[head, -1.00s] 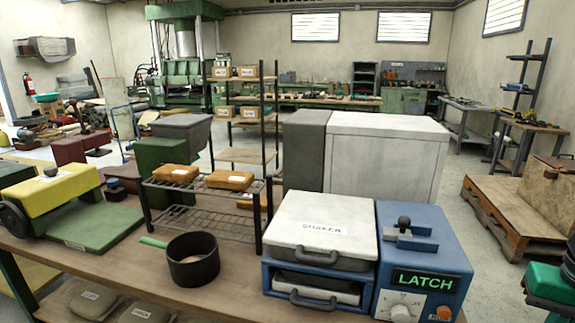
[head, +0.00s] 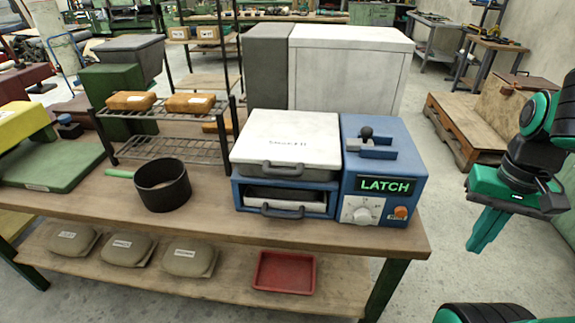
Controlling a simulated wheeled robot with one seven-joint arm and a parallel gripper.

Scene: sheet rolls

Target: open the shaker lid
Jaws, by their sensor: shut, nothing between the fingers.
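The shaker (head: 285,195) is a blue box on the bench with a white lid (head: 288,140) lying flat and closed on top. A dark handle (head: 285,168) sits on the lid's front edge. A blue control unit (head: 385,180) stands against its right side, with a lit green LATCH sign (head: 384,186), a slide with a black knob (head: 366,132), a white dial and an orange button. My gripper (head: 482,246) is shut and empty, pointing down off the bench's right end, well apart from the shaker.
A black pot (head: 162,186) with a green handle stands left of the shaker. A wire rack (head: 165,148) holds orange packs. The lower shelf bears several beige bags and a red tray (head: 284,272). The floor right of the bench (head: 425,160) is clear up to a wooden pallet.

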